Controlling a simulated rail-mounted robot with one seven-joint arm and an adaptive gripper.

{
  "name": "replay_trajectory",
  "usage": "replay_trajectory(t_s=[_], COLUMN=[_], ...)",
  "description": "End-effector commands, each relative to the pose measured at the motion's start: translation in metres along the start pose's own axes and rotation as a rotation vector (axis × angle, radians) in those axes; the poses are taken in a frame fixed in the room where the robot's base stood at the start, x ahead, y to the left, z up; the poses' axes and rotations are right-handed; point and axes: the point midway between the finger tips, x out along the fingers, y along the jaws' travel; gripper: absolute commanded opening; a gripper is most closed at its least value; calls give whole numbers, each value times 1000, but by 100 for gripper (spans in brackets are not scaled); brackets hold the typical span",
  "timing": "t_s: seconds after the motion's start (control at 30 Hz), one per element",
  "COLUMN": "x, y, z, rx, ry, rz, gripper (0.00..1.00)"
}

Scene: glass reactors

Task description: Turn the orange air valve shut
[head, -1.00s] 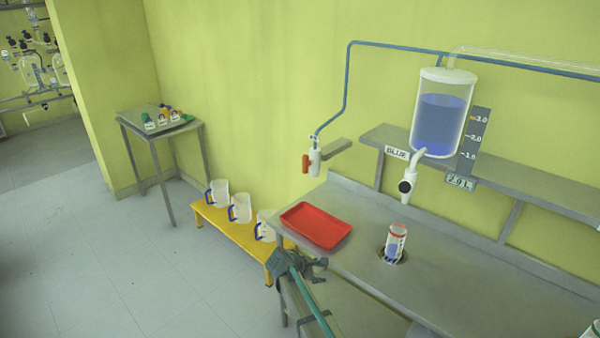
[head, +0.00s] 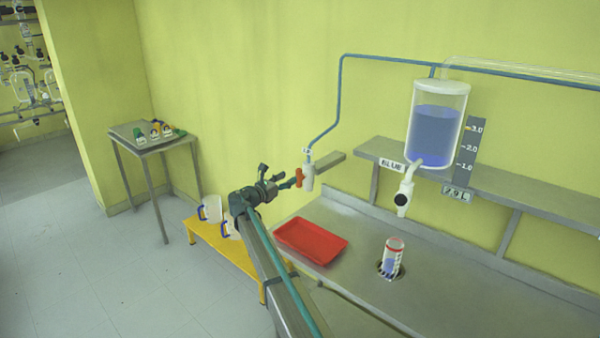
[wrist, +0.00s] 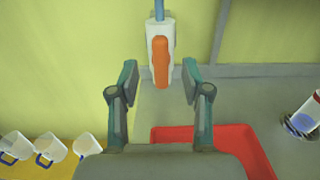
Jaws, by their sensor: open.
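The orange air valve handle (head: 299,177) sits on a white valve body (head: 308,179) at the lower end of a blue pipe by the wall. In the wrist view the orange handle (wrist: 160,63) hangs vertically, in line with the white body (wrist: 160,27). My gripper (head: 298,181) is open, with its fingertips close to the handle in the head view. In the wrist view my gripper (wrist: 159,80) has one finger on each side of the handle, with gaps on both sides. I cannot tell whether the handle's depth is fully between the fingers.
A red tray (head: 311,242) and a bottle with blue liquid (head: 391,256) are on the steel bench below. White jugs stand on a yellow bench (head: 222,243) at lower left.

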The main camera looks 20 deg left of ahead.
Motion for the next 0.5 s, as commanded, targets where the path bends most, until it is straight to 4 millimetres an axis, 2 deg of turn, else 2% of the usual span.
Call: replay_trajectory(t_s=[0.03, 0.2, 0.5], x=[12, 41, 70], y=[1, 1, 0], z=[2, 2, 0], rx=[-1, -1, 2], ry=[0, 1, 2], rz=[-3, -3, -1], gripper=[48, 48, 48])
